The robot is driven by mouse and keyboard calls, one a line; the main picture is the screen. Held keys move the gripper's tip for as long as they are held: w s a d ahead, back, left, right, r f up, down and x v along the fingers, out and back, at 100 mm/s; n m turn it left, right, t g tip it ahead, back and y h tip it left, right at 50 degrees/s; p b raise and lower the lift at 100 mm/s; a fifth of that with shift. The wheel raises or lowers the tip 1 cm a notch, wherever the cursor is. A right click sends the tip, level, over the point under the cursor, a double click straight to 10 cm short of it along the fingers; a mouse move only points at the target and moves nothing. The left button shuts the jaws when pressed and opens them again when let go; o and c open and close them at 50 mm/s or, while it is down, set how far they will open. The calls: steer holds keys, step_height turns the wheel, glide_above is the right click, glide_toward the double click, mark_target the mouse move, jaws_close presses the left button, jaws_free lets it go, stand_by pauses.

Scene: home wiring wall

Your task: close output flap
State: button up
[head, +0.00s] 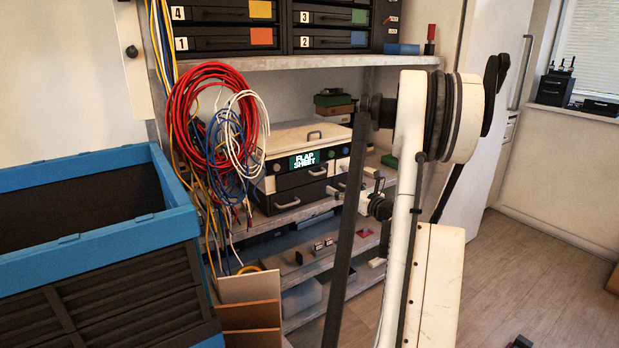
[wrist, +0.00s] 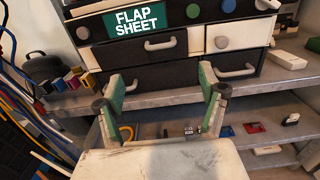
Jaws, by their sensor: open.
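A cream and black machine (head: 293,180) stands on the middle shelf, its screen (head: 304,159) reading "FLAP SHEET". The screen also shows in the wrist view (wrist: 138,20). The machine has several handled front panels: an upper black panel (wrist: 125,52), a white panel (wrist: 225,37) to its right, and a wide lower black panel (wrist: 150,74). I cannot tell which is the output flap or whether one stands ajar. My gripper (wrist: 163,93) is open and empty, its green fingers spread just in front of the lower panel. In the head view my arm hides the machine's right side.
Red, blue and white cable coils (head: 205,115) hang left of the machine. A blue-rimmed crate (head: 75,240) stands at the left. Small parts lie on the lower shelf (wrist: 270,130). A white block (wrist: 287,60) is right of the machine. Open floor lies at the right.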

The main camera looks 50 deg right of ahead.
mark_target(321, 173)
steer(key=b+x, duration=0.2)
steer(key=x, duration=1.1)
steer(key=shift+w+d+b, duration=0.2)
steer(key=shift+w+b, duration=0.05)
steer(key=shift+b, duration=0.05)
steer(key=c, duration=1.2)
steer(key=shift+w+r+g+p, duration=0.1)
steer(key=shift+r+g+p, duration=0.15)
steer(key=shift+p, duration=0.2)
steer(key=shift+w+g+p, duration=0.15)
steer(key=shift+g+p, duration=0.2)
steer(key=shift+f, duration=0.15)
steer(key=o, duration=1.2)
